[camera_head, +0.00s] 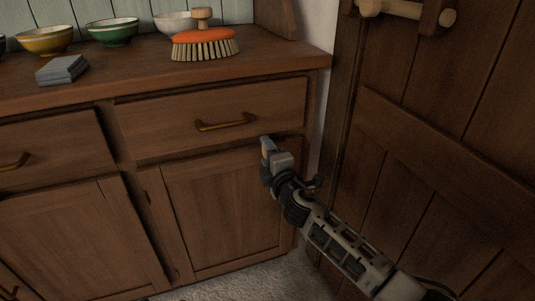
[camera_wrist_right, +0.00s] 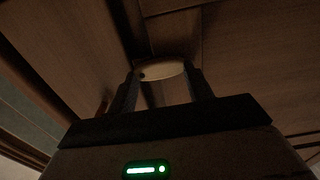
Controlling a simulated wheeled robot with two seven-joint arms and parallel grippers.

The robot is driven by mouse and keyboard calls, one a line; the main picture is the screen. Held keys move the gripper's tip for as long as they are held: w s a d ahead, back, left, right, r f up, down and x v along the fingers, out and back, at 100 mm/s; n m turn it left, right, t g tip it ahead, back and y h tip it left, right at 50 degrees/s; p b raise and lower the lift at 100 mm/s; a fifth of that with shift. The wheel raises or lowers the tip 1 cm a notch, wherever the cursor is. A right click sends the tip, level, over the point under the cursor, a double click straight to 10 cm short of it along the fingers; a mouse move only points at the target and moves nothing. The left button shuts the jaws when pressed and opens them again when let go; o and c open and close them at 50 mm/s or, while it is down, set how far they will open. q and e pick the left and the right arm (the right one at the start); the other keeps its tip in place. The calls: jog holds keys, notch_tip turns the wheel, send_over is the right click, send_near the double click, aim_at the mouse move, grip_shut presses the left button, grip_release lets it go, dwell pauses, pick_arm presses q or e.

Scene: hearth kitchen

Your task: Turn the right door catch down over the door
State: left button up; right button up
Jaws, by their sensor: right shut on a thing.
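My right gripper (camera_head: 269,148) is at the upper right corner of the right cupboard door (camera_head: 215,205), just under the drawer. In the right wrist view its fingers (camera_wrist_right: 162,88) are shut on a pale, rounded piece, the right door catch (camera_wrist_right: 160,71). In the head view the gripper mostly hides the catch, so I cannot tell which way it is turned. The right cupboard door looks shut in its frame. My left gripper is not in view.
The drawer (camera_head: 260,106) above has a brass handle (camera_head: 222,125). A brush (camera_head: 205,43), a green bowl (camera_head: 112,31), a yellow bowl (camera_head: 45,40) and a grey block (camera_head: 62,69) are on the counter. A plank door (camera_head: 450,120) stands close on the right.

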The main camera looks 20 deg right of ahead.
jog(key=shift+f, duration=0.1)
jog(key=o, duration=1)
pick_arm(q)
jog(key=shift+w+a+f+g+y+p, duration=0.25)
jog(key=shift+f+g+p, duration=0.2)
jog(key=shift+p, duration=0.45)
pick_arm(e)
jog(key=s, duration=1.6)
jog(key=shift+d, duration=0.25)
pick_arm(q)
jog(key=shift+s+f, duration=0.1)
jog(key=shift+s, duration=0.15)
